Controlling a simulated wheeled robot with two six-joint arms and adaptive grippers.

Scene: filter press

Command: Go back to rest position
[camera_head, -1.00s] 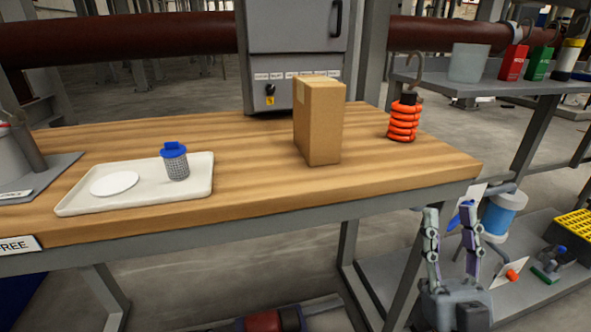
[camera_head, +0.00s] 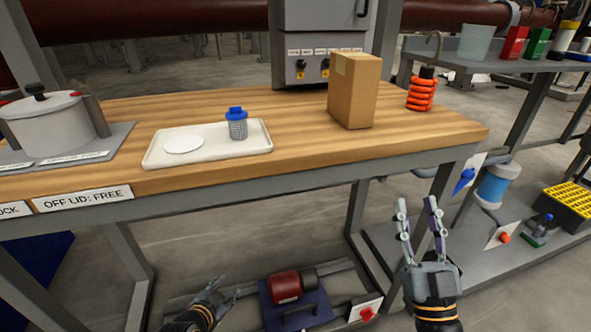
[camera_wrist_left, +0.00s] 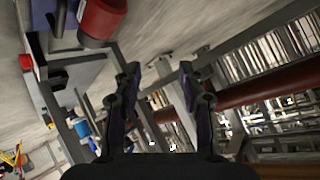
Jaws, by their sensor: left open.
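My left gripper (camera_head: 226,286) is low in the head view, in front of the workbench and below its top. In the left wrist view its two fingers (camera_wrist_left: 159,68) stand apart with nothing between them. My right gripper (camera_head: 418,202) is upright in front of the bench's right end, its two fingers apart and empty. Neither gripper touches anything that I can see.
The wooden workbench (camera_head: 230,180) bears a pot (camera_head: 48,125), a white tray (camera_head: 205,157) with a blue-topped mesh cup (camera_head: 237,124) and white disc (camera_head: 184,144), a cardboard box (camera_head: 352,92) and an orange coil (camera_head: 421,93). A red motor (camera_head: 285,286) sits below.

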